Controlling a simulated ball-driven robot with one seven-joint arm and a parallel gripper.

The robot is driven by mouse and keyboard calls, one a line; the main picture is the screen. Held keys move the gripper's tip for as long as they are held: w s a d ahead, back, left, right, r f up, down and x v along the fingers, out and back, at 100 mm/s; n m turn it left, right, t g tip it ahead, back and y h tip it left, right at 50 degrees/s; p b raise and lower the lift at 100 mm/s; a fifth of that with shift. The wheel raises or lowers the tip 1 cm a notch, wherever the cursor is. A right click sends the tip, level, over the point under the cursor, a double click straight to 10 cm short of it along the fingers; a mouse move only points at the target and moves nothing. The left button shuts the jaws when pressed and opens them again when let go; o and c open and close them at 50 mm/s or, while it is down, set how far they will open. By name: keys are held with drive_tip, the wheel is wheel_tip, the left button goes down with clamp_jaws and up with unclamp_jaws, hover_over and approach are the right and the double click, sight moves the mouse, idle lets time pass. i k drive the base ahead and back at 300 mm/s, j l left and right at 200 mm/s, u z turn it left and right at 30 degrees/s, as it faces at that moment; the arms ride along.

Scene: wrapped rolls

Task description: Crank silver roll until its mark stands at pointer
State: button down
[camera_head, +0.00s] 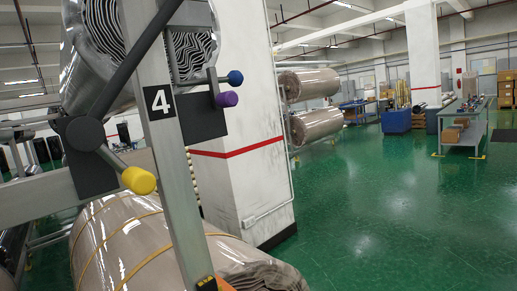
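A silver-grey roll (88,60) hangs at the upper left behind a grey steel post (165,140), with its wavy-layered end (197,50) facing me. A dark hub (85,133) left of the post carries a long dark bar (128,65) rising to the right and a short handle with a yellow knob (138,180). A blue knob (235,77) and a purple knob (227,99) stick out right of the post, above the dark block. I cannot make out a mark on the roll or a pointer. My gripper is not in view.
A beige wrapped roll (120,240) with yellow straps lies below. A white pillar (238,130) with a red stripe stands just behind the post. More rolls (308,84), blue bins (396,121) and a workbench (462,125) stand farther back. The green floor (400,220) at right is clear.

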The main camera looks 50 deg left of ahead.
sight(84, 134)
drive_tip(key=i+l+u, duration=0.25)
drive_tip(key=i+l, duration=0.15)
drive_tip(key=i+l+u, duration=0.3)
drive_tip(key=i+l, duration=0.2)
drive_tip(key=i+l+u, duration=0.25)
drive_tip(key=i+l, duration=0.15)
drive_tip(key=l, duration=0.2)
drive_tip(key=u, duration=2.05)
